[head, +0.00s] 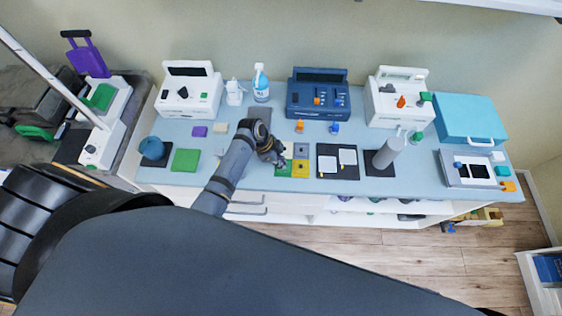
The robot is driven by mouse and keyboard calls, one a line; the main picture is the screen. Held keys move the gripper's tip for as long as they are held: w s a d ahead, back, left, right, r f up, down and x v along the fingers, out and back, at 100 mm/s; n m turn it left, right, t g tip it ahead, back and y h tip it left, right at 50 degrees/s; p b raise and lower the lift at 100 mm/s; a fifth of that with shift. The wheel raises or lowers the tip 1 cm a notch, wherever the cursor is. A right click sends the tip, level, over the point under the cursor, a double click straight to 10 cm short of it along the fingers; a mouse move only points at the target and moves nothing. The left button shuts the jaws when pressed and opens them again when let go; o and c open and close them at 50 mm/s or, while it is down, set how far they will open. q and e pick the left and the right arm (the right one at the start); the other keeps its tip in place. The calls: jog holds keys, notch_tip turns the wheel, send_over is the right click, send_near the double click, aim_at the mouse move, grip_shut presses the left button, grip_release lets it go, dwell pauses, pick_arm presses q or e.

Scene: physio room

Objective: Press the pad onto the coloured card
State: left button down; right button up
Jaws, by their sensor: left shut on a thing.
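The coloured card (300,169) lies on the light blue bench top near its front edge. Green, yellow and grey-blue squares show on it. My left gripper (279,159) reaches down at the card's left side and covers its upper left part. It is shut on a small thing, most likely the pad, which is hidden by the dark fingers. I cannot tell whether the held thing touches the card. My right gripper is not in view.
The bench (230,186) also holds a black board with white cards (326,164) and a grey cylinder on a dark mat (390,151) to the right. A green pad (186,160) lies left. White and blue devices (317,94) line the back.

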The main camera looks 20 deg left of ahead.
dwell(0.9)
pick_arm(q)
jog(key=c, duration=1.3)
grip_release()
jog(key=shift+c, duration=0.2)
jog(key=shift+r+p, duration=0.75)
jog(key=shift+r, duration=2.8)
